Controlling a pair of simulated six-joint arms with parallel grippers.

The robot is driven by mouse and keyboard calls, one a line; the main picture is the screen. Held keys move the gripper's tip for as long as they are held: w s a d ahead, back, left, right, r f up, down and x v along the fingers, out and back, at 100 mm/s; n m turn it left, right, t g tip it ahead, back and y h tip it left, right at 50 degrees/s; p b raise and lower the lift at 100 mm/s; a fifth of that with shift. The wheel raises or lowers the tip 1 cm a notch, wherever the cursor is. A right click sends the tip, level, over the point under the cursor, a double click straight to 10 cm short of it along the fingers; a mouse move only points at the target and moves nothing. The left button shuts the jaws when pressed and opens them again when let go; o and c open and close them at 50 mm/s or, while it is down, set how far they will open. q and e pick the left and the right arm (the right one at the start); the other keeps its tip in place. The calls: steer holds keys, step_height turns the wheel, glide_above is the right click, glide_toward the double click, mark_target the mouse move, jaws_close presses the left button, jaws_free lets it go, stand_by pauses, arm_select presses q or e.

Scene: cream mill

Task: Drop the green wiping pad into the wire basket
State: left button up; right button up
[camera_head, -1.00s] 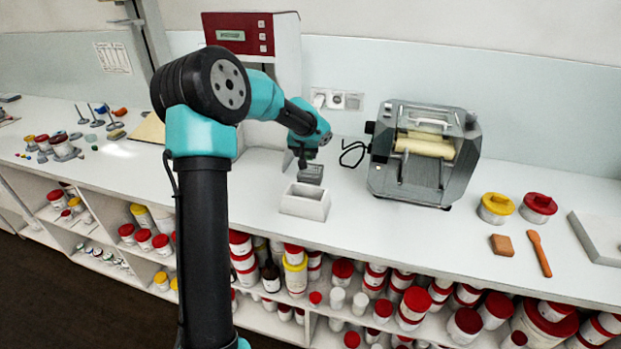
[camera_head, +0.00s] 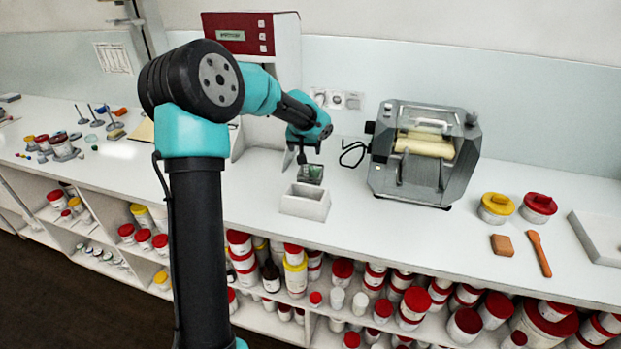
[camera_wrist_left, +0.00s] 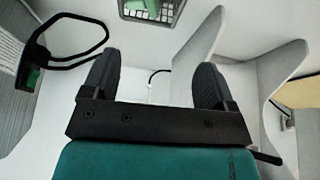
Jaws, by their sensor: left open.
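The small dark wire basket (camera_head: 318,181) stands on the white worktop just behind the white open box. The green wiping pad (camera_head: 311,172) shows as a green patch inside the basket. The wrist view shows the basket's grid (camera_wrist_left: 167,5) at its top edge, with the pad (camera_wrist_left: 148,7) green behind the wires. My left gripper (camera_head: 303,158) hangs just above and beside the basket. In the wrist view its two dark fingers (camera_wrist_left: 155,82) stand wide apart with nothing between them. My right gripper is in neither view.
The white open box (camera_head: 304,206) stands in front of the basket. The red-and-white machine (camera_head: 285,60) stands behind my arm. Clear worktop lies between mill and lidded tubs (camera_head: 496,208).

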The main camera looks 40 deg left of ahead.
arm_select(q)
steer(key=v, duration=1.4)
steer(key=shift+s+r, duration=0.2)
steer(key=shift+r, duration=0.1)
steer(key=shift+d, duration=0.1)
